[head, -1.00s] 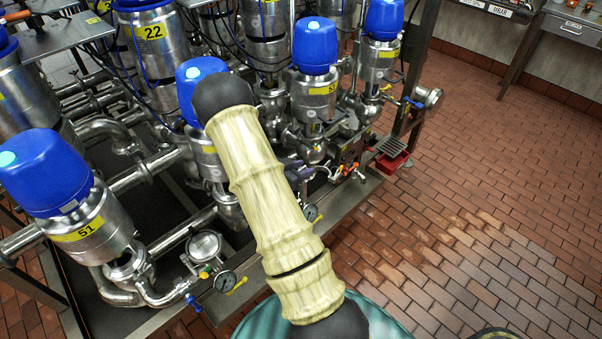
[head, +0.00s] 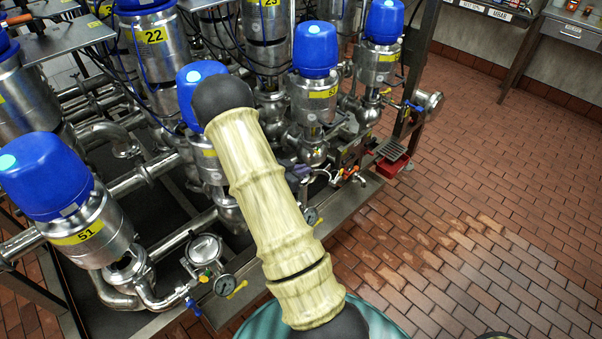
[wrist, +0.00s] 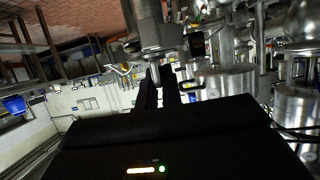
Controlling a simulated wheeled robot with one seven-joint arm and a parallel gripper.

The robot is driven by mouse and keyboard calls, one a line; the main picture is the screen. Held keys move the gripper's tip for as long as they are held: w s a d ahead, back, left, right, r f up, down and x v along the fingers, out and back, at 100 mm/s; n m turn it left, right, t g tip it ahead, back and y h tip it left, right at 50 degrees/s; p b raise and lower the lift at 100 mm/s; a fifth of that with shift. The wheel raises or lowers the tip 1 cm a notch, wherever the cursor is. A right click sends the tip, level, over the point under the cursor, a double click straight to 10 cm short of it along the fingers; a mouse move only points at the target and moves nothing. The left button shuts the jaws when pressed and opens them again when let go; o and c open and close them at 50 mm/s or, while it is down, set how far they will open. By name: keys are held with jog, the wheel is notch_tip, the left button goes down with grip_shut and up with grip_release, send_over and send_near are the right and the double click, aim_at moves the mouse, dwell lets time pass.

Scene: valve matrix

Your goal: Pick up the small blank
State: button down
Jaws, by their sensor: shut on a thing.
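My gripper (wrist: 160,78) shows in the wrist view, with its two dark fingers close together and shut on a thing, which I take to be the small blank. The blank's outline is not clear there. A grey metal body (wrist: 158,38) stands right at and beyond the fingertips, and I cannot tell whether it is part of the held thing or of the rig behind. In the head view my own pale arm covers the gripper and whatever it holds.
Steel valves with blue heads, such as the one marked 51 (head: 75,215), crowd the left and middle. A red tray (head: 392,166) lies by the rig's right end. The brick floor (head: 480,210) at right is clear.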

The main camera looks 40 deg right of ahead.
notch_tip(320, 180, up, 9)
jog(key=shift+r, duration=0.1)
dwell(0.4)
jog(key=shift+s, duration=0.15)
